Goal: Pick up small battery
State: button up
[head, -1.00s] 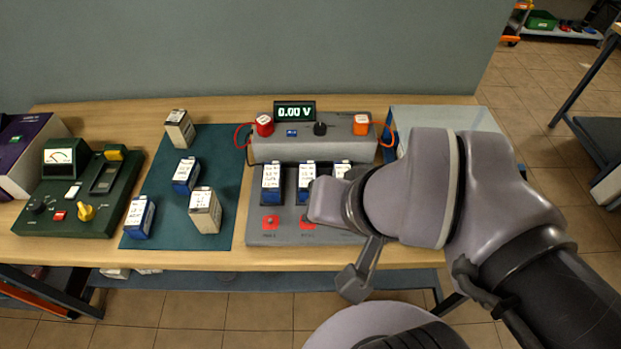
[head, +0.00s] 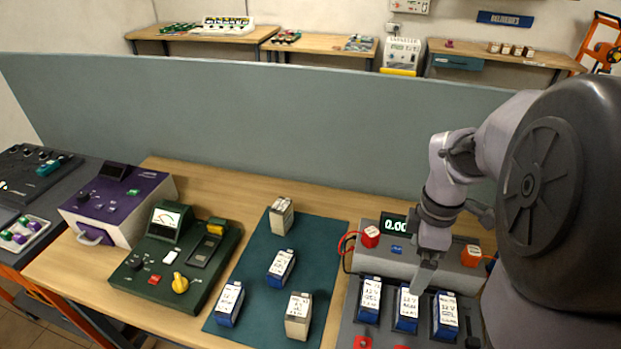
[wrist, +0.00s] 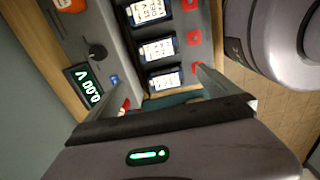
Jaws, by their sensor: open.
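Two blue batteries with white labels, one farther back (head: 281,268) and one nearer (head: 229,303), stand on the green mat (head: 252,305). Two beige batteries, one at the back (head: 281,216) and one in front (head: 298,315), stand there too. Three blue batteries, left (head: 370,300), middle (head: 408,310) and right (head: 445,317), sit in slots of a grey tester. My gripper (head: 425,275) is above the tester, right of the mat. In the wrist view my gripper (wrist: 165,95) is open and nothing shows held; the slotted batteries (wrist: 157,48) lie beyond its fingers.
The tester's raised back (head: 395,262) carries a display, a knob and red and orange blocks. A dark green meter box (head: 172,265) and a purple box (head: 115,205) stand left of the mat. A grey-green partition (head: 260,125) rises behind the bench.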

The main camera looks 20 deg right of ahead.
jog(key=b, duration=0.6)
send_near(410, 302)
jog(key=f, duration=0.3)
jog(key=a+f, duration=0.1)
jog(key=f, duration=0.2)
jog(key=f+b, duration=0.2)
jog(key=f, duration=0.1)
jog(key=d+f+b, duration=0.1)
jog(key=f, duration=0.1)
jog(key=shift+f, duration=0.15)
jog(key=shift+a, duration=0.1)
jog(key=shift+c, duration=0.9)
jog(key=c, duration=1.7)
jog(key=shift+r, duration=0.25)
